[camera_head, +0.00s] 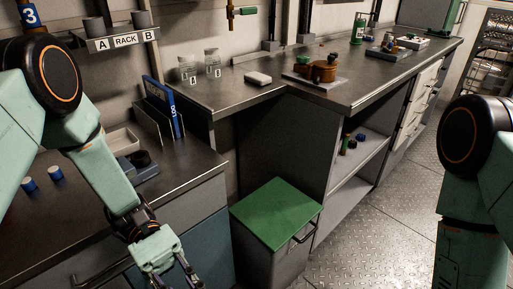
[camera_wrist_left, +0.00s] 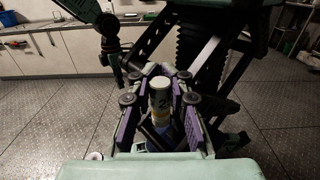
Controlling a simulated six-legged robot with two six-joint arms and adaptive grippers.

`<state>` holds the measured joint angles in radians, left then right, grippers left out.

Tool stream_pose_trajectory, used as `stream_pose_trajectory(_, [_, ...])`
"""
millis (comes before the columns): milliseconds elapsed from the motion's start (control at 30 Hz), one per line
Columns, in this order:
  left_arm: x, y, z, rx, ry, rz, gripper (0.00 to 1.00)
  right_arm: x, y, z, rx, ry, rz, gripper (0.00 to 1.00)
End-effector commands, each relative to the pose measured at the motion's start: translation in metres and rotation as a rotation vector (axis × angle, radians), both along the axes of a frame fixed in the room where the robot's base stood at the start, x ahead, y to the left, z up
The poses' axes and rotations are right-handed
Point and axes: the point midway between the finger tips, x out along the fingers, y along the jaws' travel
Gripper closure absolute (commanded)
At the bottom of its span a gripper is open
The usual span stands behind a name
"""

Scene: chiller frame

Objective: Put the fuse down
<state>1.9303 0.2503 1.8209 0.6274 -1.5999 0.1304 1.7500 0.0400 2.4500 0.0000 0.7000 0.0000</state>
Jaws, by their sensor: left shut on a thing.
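The fuse (camera_wrist_left: 161,100) is a pale, yellowish cylinder with a light top and a dark "2" on its side. In the left wrist view it stands upright between the purple-padded fingers of my left gripper (camera_wrist_left: 159,112), which is shut on it. In the head view my left gripper (camera_head: 178,272) hangs at the bottom edge, in front of the left counter; the fuse cannot be made out there. My right arm shows at the right, but its gripper is outside the picture.
The left counter (camera_head: 88,215) holds two small blue-and-white cylinders (camera_head: 41,179), a tray (camera_head: 122,141) and blue binder (camera_head: 160,104). A green-topped cabinet (camera_head: 276,212) stands right of it. The long bench (camera_head: 225,98) carries jars and a brown device (camera_head: 317,69). Open floor (camera_head: 385,215) lies at right.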

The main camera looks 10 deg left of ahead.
Motion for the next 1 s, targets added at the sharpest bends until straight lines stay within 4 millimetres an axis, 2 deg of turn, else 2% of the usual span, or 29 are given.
stream_pose_trajectory(133, [0.032,-0.019,0.013,-0.003,0.002,0.291,1.0,0.0,0.0,0.0,0.0,0.0,0.0,1.0])
stream_pose_trajectory(300, [0.077,-0.024,0.022,-0.004,0.002,0.624,1.0,0.0,0.0,0.0,0.0,0.0,0.0,1.0])
stream_pose_trajectory(467, [0.12,-0.008,0.025,-0.003,0.005,0.931,1.0,0.0,0.0,0.0,0.0,0.0,0.0,1.0])
stream_pose_trajectory(600, [0.148,0.02,0.019,-0.001,0.007,1.177,1.0,0.0,0.0,0.0,0.0,0.0,0.0,1.0])
stream_pose_trajectory(800, [0.152,0.045,0.011,-0.001,0.001,1.304,1.0,0.0,0.0,0.0,0.0,0.0,0.0,1.0])
stream_pose_trajectory(1000, [0.15,0.052,0.006,0.001,-0.002,1.331,1.0,0.0,0.0,0.0,0.0,0.0,0.0,1.0])
